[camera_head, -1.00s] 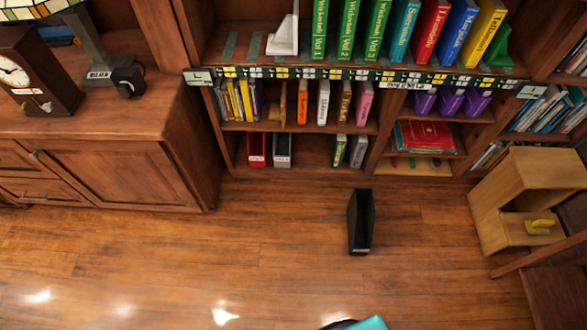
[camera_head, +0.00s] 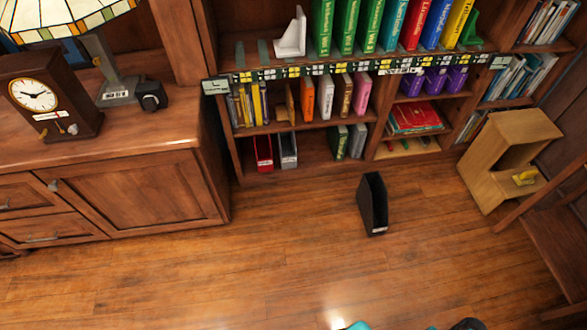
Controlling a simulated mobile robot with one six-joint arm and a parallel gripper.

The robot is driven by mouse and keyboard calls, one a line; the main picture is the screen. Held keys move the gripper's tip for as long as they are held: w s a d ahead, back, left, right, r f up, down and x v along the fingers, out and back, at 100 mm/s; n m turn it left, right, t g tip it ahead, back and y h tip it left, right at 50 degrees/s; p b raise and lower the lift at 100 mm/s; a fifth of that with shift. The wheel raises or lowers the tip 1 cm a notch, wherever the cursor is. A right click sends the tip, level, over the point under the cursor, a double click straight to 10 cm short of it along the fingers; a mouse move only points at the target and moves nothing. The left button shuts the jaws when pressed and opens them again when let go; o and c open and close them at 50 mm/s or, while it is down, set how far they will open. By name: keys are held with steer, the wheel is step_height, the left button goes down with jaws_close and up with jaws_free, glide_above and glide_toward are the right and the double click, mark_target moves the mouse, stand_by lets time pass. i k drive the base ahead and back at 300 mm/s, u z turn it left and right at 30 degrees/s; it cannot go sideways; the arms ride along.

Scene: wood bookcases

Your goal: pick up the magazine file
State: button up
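A black magazine file (camera_head: 374,205) stands on the wood floor in front of the bookcase, with a small white label low on its near edge. Nothing touches it. A red file (camera_head: 263,153) and a grey file (camera_head: 287,151) stand on the bookcase's bottom shelf at the left. Small teal and black parts show at the bottom edge of the picture, probably of my own arm. My gripper's fingers cannot be made out there, so its state is not shown.
A wood cabinet (camera_head: 130,190) with a clock (camera_head: 45,95) and a lamp fills the left. The bookcase (camera_head: 400,160) stands behind the file. A light wood step stool (camera_head: 508,160) and a dark wooden piece (camera_head: 550,235) stand at the right. The floor (camera_head: 270,260) in front is clear.

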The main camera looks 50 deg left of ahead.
mark_target(262, 143)
steer(key=z, duration=0.1)
steer(key=k, duration=0.9)
steer(key=u, duration=1.65)
steer(key=i, duration=1)
steer(key=u, duration=0.1)
steer(key=k, duration=0.2)
